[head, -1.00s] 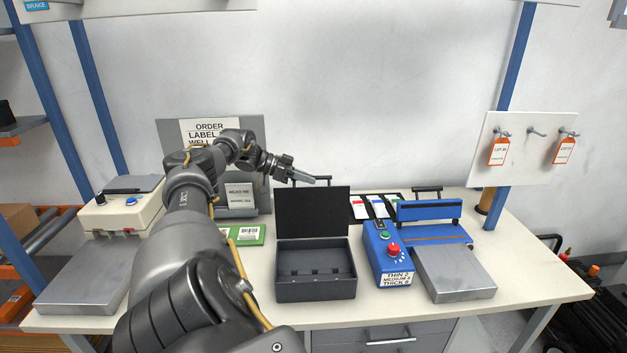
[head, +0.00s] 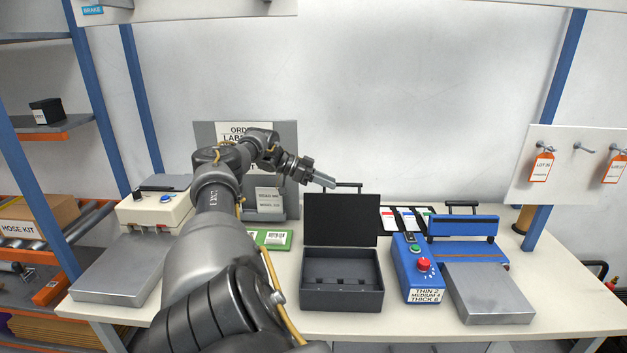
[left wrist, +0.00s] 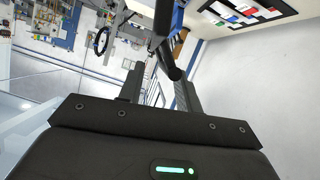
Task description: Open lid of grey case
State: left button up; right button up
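The dark grey case (head: 341,299) sits on the table in the middle of the head view. Its lid (head: 341,219) stands upright at the back, so the inside with its small slots shows. A thin black handle (head: 349,185) is at the lid's top edge. My left gripper (head: 327,182) is just above the lid's top edge, by the left end of the handle. In the left wrist view its two fingers (left wrist: 158,90) are apart, with a dark bar (left wrist: 166,45) close to their tips; I cannot tell if they touch it. My right gripper is out of view.
A blue control box (head: 412,268) with a red knob stands right of the case, beside a blue and grey sealer (head: 488,290). A green card (head: 270,239) lies left of it. A cream device (head: 150,210) with a metal plate is further left.

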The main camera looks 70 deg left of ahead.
pick_arm(q)
jog(key=b+v, duration=0.2)
jog(key=v, duration=0.5)
jog(key=shift+s, duration=0.2)
dwell(0.4)
